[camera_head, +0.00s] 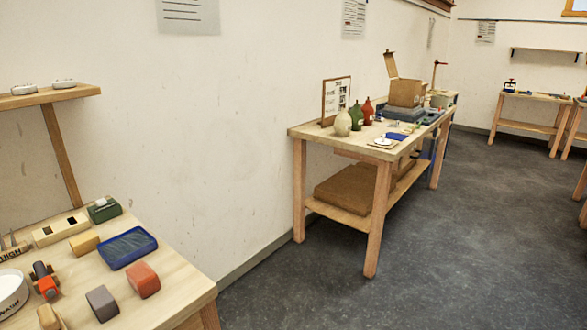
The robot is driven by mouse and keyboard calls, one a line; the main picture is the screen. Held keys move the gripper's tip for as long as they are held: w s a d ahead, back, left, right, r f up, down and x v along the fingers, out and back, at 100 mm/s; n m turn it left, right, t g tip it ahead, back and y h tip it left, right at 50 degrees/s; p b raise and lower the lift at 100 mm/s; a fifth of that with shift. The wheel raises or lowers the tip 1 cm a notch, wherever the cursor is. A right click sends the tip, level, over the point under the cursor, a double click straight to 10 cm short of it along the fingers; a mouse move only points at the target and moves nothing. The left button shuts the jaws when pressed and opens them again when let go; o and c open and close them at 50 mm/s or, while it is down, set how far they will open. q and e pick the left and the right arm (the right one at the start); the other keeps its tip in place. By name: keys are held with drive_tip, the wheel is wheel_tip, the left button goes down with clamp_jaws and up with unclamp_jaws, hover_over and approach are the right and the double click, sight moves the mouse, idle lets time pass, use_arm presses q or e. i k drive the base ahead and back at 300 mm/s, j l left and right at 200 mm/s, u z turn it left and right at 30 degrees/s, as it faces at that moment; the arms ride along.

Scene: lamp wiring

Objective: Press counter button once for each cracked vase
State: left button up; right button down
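Three small vases stand in a row near the back left of the middle wooden bench: a cream vase (343,123), a green vase (356,115) and a red vase (368,110). They are too small here to tell whether any is cracked. In front of them, near the bench's front edge, a white round piece (383,142) sits on a small flat base; I cannot tell whether it is the counter button. Neither of my grippers is in view.
The middle bench (308,131) also carries a framed board (336,99), a blue cloth-like item (397,136) and a cardboard box (406,92). A nearer bench (182,284) with blocks and tools fills the lower left. Grey floor (450,240) lies open to the right.

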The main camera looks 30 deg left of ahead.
sight(100, 203)
drive_tip(key=i+l+z, duration=0.15)
drive_tip(key=i, duration=1)
drive_tip(key=i+u, duration=0.45)
drive_tip(key=i+l+u, duration=0.15)
drive_tip(key=i+u, duration=0.35)
drive_tip(key=u, duration=0.25)
drive_tip(key=i+l+u, duration=0.1)
drive_tip(key=u, duration=0.3)
drive_tip(key=i+l+u, duration=0.1)
drive_tip(key=u, duration=0.25)
drive_tip(key=i+u, duration=0.1)
drive_tip(key=u, duration=0.35)
drive_tip(key=i+l+u, duration=0.1)
drive_tip(key=u, duration=0.35)
drive_tip(key=i+l+u, duration=0.1)
drive_tip(key=u, duration=0.35)
drive_tip(key=l+u, duration=0.25)
drive_tip(key=u, duration=0.2)
drive_tip(key=l+u, duration=0.2)
drive_tip(key=u, duration=0.25)
drive_tip(key=i+l+u, duration=0.15)
drive_tip(key=l+u, duration=0.25)
drive_tip(key=i+l+u, duration=0.15)
drive_tip(key=l+u, duration=0.6)
drive_tip(key=i+j, duration=0.05)
drive_tip(key=j, duration=0.05)
